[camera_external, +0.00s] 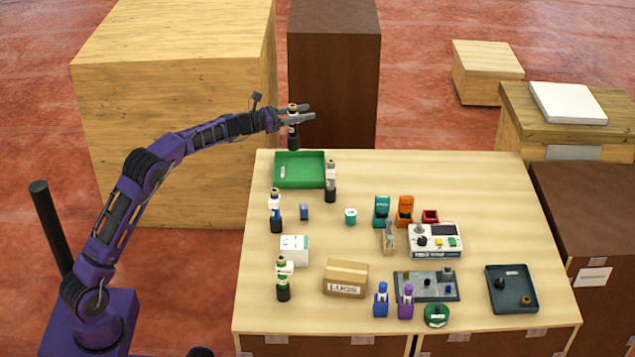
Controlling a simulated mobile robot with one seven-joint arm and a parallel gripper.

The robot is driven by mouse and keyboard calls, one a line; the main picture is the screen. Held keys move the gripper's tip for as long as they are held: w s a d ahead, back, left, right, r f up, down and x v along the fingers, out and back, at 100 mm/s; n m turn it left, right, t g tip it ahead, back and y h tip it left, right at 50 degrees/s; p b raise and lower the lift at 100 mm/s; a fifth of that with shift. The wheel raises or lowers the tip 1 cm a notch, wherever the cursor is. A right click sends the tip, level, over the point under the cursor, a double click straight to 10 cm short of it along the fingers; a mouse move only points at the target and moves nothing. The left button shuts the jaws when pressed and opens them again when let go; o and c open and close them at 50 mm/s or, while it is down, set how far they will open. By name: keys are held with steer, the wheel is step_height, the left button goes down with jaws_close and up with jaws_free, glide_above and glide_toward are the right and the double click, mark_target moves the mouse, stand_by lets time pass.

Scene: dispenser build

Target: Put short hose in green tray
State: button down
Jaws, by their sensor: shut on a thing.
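The green tray (316,184) lies at the back left of the table. A small pale piece (283,172) lies inside it near the left wall; it is too small to tell whether it is the short hose. My gripper (301,114) is raised over the tray's back side and shut on a dark bottle-like piece (293,140) with a pale band and tan top, held upright. Its lower end appears just above the table's back edge. I cannot make out a short hose for sure anywhere.
Similar bottles stand right of the tray (330,188), below it (276,222) and at the front left (283,290). A white box (294,250), a LUGS carton (345,278), a control box (434,241) and a dark tray (512,306) are also on the table. The table's back right is clear.

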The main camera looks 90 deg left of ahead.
mark_target(297, 148)
steer(key=shift+s+a+y, duration=0.3)
steer(key=shift+s+a, duration=0.7)
steer(key=shift+a, duration=0.1)
step_height(297, 148, down, 10)
steer(key=shift+w+d+f, duration=0.1)
steer(key=shift+f, duration=0.1)
step_height(297, 148, down, 4)
steer(key=shift+f, duration=0.1)
steer(key=shift+f+b, duration=0.15)
steer(key=shift+b, duration=0.2)
steer(key=shift+c, duration=1.4)
jaws_free()
